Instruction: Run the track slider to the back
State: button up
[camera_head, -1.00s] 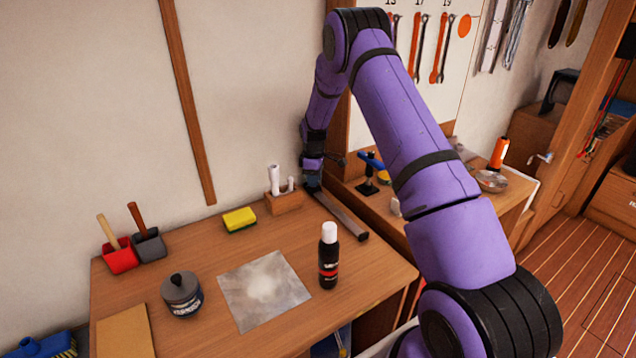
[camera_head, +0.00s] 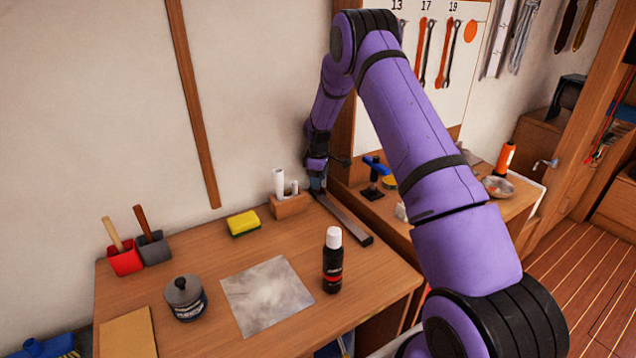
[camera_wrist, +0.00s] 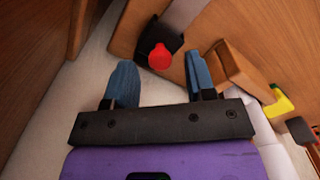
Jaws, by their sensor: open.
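The track is a flat grey metal rail (camera_head: 345,220) along the right side of the wooden workbench, running from near the wall toward the front. In the wrist view, its grey strip (camera_wrist: 184,14) leads to a black slider block with a red knob (camera_wrist: 160,57), at the rail's end nearest the wall. My gripper (camera_wrist: 160,68) is open, with its blue fingers apart on either side of the knob and no visible contact. In the head view, my gripper (camera_head: 317,186) is at the rail's far end and hides the slider.
A wooden holder with white tubes (camera_head: 290,206) stands close left of my gripper. A black bottle (camera_head: 332,262) with a white cap stands left of the rail's front end. A blue-handled tool (camera_head: 374,178) stands to the right. The wall is close behind.

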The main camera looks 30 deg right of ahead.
notch_tip(320, 180, up, 10)
jog(key=shift+f, duration=0.2)
dwell(0.5)
jog(key=s+a+r+m+t, duration=0.15)
jog(key=s+a+r, duration=0.35)
jog(key=s+r, duration=0.6)
jog(key=s+a+r+m+t, duration=0.1)
jog(key=s+a+r+m, duration=0.4)
jog(key=r, duration=1)
jog(key=s+a+r+m+t, duration=0.1)
jog(key=s+a, duration=0.1)
jog(key=s, duration=1.3)
jog(key=s+a+r+m+t, duration=0.1)
jog(key=s+a+m, duration=0.1)
jog(key=s, duration=1.4)
jog(key=shift+s+a+r+t, duration=0.2)
jog(key=shift+s+a+t, duration=0.15)
jog(key=shift+a, duration=0.25)
